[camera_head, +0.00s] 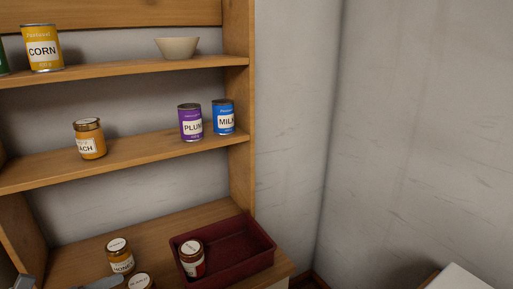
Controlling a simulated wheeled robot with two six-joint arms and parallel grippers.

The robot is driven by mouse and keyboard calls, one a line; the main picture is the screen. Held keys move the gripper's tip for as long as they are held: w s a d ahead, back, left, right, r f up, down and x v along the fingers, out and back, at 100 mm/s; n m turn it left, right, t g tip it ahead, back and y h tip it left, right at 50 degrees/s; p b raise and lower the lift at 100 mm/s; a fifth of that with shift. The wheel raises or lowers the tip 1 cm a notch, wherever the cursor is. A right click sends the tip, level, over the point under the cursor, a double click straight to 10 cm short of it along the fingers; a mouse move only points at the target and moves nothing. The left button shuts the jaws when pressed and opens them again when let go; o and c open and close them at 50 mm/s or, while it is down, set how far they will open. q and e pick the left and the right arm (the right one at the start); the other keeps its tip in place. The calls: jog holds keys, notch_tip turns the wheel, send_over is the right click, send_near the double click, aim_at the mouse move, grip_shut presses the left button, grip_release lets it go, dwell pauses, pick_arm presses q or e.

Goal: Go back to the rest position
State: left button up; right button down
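The dark red tub (252,266) stands on the lowest shelf at the right, with one jar (191,262) with a red and white label upright in its left part. Only grey pieces that look like part of my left gripper (100,284) show at the bottom left edge, near the honey jar (121,258). The rest is cut off by the frame, so I cannot tell whether it is open or holds anything. My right gripper is not in view.
Another jar (140,281) stands at the bottom edge. The middle shelf holds a peach-labelled jar (89,140), a purple plum can (190,123) and a blue milk can (223,118). The top shelf holds a corn can (42,50), a green can and a bowl (177,47). Bare walls fill the right.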

pick_arm(q)
jog(key=a+r+n+t+y, duration=0.1)
jog(key=a+n+t+y, duration=0.4)
jog(key=n, duration=0.5)
jog(key=a+r+n+t+y, duration=0.1)
jog(key=a+n+t+y, duration=0.15)
jog(key=n+y, duration=0.55)
jog(key=s+a+f+n+g+y, duration=0.2)
jog(key=f+n+g, duration=0.15)
jog(key=n, duration=0.35)
jog(key=s+a+f+n+g+y, duration=0.2)
jog(key=s+a+f+n+y, duration=0.1)
jog(key=f+n, duration=0.3)
jog(key=s+d+f+n+g+h, duration=0.6)
jog(key=s+d+f+n+g, duration=0.5)
jog(key=s+f, duration=0.3)
notch_tip(320, 180, down, 26)
jog(key=a+g, duration=0.1)
jog(key=a, duration=0.1)
jog(key=s+d+f+g, duration=0.1)
jog(key=s+f, duration=1.3)
jog(key=shift+s+d+f, duration=0.2)
jog(key=shift+d+f, duration=0.15)
jog(key=shift+d, duration=0.05)
